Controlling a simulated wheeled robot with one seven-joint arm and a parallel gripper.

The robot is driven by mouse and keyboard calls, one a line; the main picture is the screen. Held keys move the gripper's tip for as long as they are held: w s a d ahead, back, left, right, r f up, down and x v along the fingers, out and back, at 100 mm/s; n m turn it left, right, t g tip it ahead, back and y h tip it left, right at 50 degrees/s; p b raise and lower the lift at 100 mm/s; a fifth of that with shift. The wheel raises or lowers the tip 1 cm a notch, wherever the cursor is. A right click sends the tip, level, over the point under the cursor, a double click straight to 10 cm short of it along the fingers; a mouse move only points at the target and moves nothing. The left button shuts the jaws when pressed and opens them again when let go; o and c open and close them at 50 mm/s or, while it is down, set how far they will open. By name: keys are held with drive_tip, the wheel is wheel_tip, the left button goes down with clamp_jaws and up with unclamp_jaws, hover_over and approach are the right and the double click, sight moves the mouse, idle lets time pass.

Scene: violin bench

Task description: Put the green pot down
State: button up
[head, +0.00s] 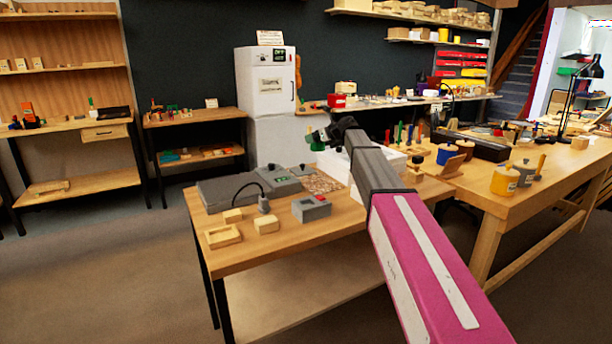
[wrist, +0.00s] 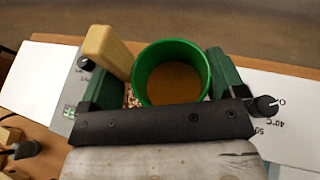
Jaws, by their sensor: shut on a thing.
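The green pot (wrist: 140,76) is held between the two dark green fingers of my gripper (wrist: 168,78) in the wrist view. I look down into it and see a brown content. A pale wooden handle-like piece (wrist: 106,50) stands beside the pot at the left finger; its lower end is hidden. In the head view my gripper (head: 320,138) is above the back of the near wooden table, with a little of the green pot (head: 317,147) showing under it. The arm hides part of the table behind it. The pot's underside is not visible.
A grey device (head: 240,187), a speckled mat (head: 318,183), a small grey box with a red button (head: 311,208) and several wooden blocks (head: 266,225) sit on the near table (head: 290,238). A dial with temperature marks (wrist: 264,107) shows at the right in the wrist view.

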drive_tip(key=shift+s+d+f, duration=0.35)
drive_tip(key=shift+s+f, duration=1.45)
drive_tip(key=shift+s, duration=0.1)
drive_tip(key=shift+s+d+f, duration=0.35)
drive_tip(key=shift+s+f, duration=1.5)
drive_tip(key=shift+s+d+f, duration=0.35)
drive_tip(key=shift+s+f, duration=1.45)
drive_tip(key=shift+s, duration=0.1)
drive_tip(key=shift+f, duration=0.1)
drive_tip(key=o, duration=0.7)
drive_tip(key=v, duration=1.2)
